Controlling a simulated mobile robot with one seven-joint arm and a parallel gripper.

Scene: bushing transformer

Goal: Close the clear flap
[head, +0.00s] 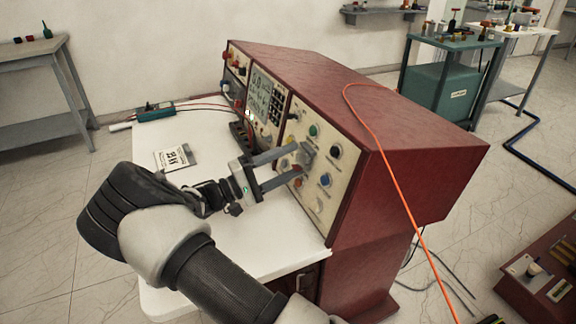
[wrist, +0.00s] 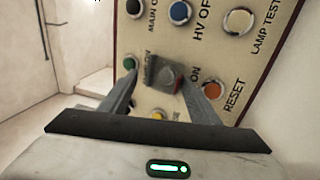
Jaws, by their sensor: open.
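The clear flap shows as a small greyish see-through piece (head: 308,153) on the cream right-hand panel of the red console. In the wrist view the flap (wrist: 151,70) stands out beside a dull reddish button (wrist: 168,78); its exact angle is hard to tell. My gripper (head: 300,159) is open and points at the panel, with its fingertips close to it. In the wrist view my gripper (wrist: 160,75) has one finger on each side of the flap and button. I cannot tell whether either finger touches the flap.
Around the flap are a green button (wrist: 130,63), an orange RESET button (wrist: 214,88), a blue button (wrist: 180,13) and other knobs. The console (head: 400,130) stands on a white table (head: 200,135). An orange cable (head: 385,155) hangs over the console. A card (head: 176,157) lies on the table.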

